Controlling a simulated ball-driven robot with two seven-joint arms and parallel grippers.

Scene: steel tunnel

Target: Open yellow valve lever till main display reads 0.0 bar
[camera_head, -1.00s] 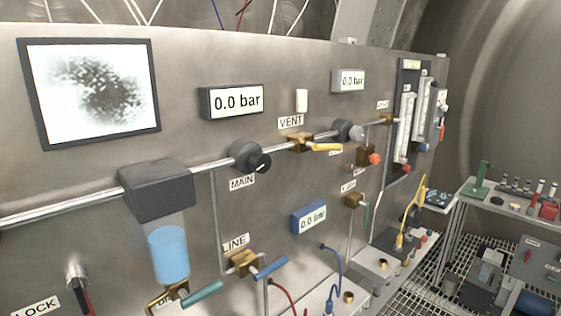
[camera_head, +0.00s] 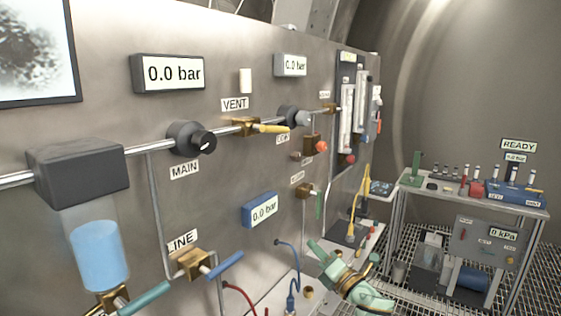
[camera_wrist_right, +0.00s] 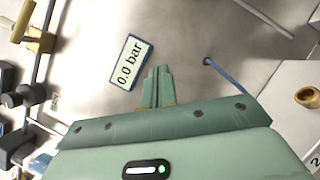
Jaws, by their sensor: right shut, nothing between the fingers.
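The yellow valve lever (camera_head: 272,129) sticks out level to the right from its brass valve, under the VENT label, in the head view. It also shows at the upper left of the right wrist view (camera_wrist_right: 38,40). The display above the MAIN knob (camera_head: 168,73) reads 0.0 bar. My right gripper (camera_head: 316,249) is low in the head view, below and right of the lever and well apart from it. In the right wrist view its green fingers (camera_wrist_right: 157,72) are together and empty. My left gripper is not in view.
The blue display (camera_head: 261,210) reads 0.0 bar and lies close to my right fingers in the wrist view. The MAIN knob (camera_head: 191,139), blue LINE lever (camera_head: 225,265) and teal lever (camera_head: 144,299) project from the panel. A bench (camera_head: 470,195) stands at right.

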